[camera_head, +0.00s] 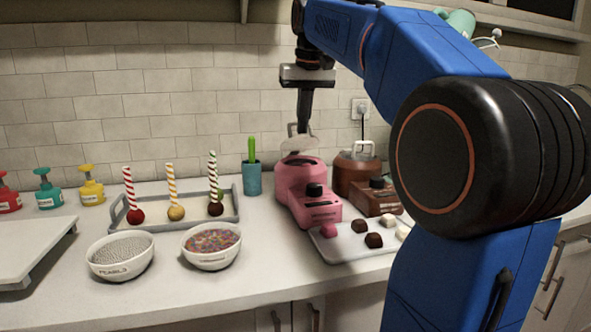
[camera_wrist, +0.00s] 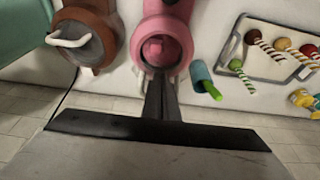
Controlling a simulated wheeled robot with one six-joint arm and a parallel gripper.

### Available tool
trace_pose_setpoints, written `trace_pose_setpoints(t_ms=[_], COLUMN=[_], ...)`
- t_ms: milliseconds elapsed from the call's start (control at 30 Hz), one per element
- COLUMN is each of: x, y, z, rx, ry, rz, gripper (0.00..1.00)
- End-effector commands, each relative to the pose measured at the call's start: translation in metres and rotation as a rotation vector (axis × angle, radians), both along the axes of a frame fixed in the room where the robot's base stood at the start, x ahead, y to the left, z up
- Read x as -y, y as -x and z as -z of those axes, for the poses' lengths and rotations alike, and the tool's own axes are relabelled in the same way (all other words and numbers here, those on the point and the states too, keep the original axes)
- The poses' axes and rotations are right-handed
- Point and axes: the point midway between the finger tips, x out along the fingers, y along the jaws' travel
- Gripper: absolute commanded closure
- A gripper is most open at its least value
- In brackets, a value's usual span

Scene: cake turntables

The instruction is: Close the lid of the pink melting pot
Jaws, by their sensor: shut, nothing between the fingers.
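The pink melting pot (camera_head: 308,200) stands on the counter; it also shows at the top of the wrist view (camera_wrist: 166,27). Its pale lid (camera_head: 299,147) is raised at the back of the pot, and the round opening shows pink inside in the wrist view. My gripper (camera_head: 303,132) is shut and empty, pointing down at the raised lid. In the wrist view my fingertips (camera_wrist: 158,77) overlap the back edge of the pot. They hide most of the lid, and I cannot tell whether they touch it.
A brown melting pot (camera_head: 362,175) stands to the right. A white tray (camera_head: 335,255) with dark, white and pink pieces lies in front. A teal cup (camera_head: 252,179) stands left of the pink pot. A tray of decorated sticks (camera_head: 195,228) and two bowls sit further left.

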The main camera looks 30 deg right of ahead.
Motion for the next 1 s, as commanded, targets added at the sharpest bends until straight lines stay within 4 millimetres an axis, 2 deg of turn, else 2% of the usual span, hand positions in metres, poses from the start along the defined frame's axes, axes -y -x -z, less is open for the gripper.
trace_pose_setpoints(t_ms=[600,867,1000], x=[-0.005,-0.005,-0.005], y=[0.017,0.017,0.019], z=[0.023,0.023,0.016], rx=[0.000,0.000,0.001], ry=[0.000,0.000,0.000], rz=[0.000,0.000,0.000], gripper=[1.00,1.00,1.00])
